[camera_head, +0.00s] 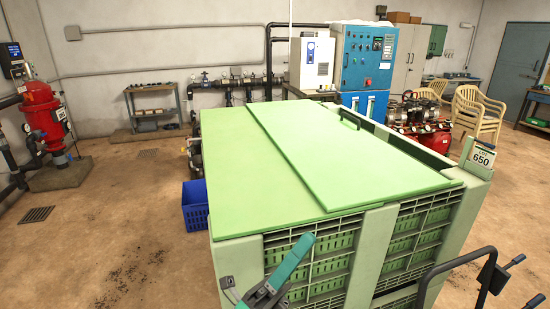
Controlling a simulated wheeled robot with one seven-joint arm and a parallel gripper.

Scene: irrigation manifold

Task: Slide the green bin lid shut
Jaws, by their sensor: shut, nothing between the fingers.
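The green bin (372,240) is a large slatted crate in the middle of the view. A flat fixed-looking green panel (235,160) covers its left part. The green lid (340,150) lies as a raised panel over the top, overlapping that left panel. A dark handle (350,119) stands near the lid's far right edge. A narrow dark gap (385,131) shows between the lid's right edge and the bin's right wall (425,150).
A teal and grey jointed part (290,262) juts up at the bottom, before the bin's front. A black handlebar (490,272) stands at lower right. A blue crate (195,207) touches or nearly touches the bin's left side. Open floor lies left.

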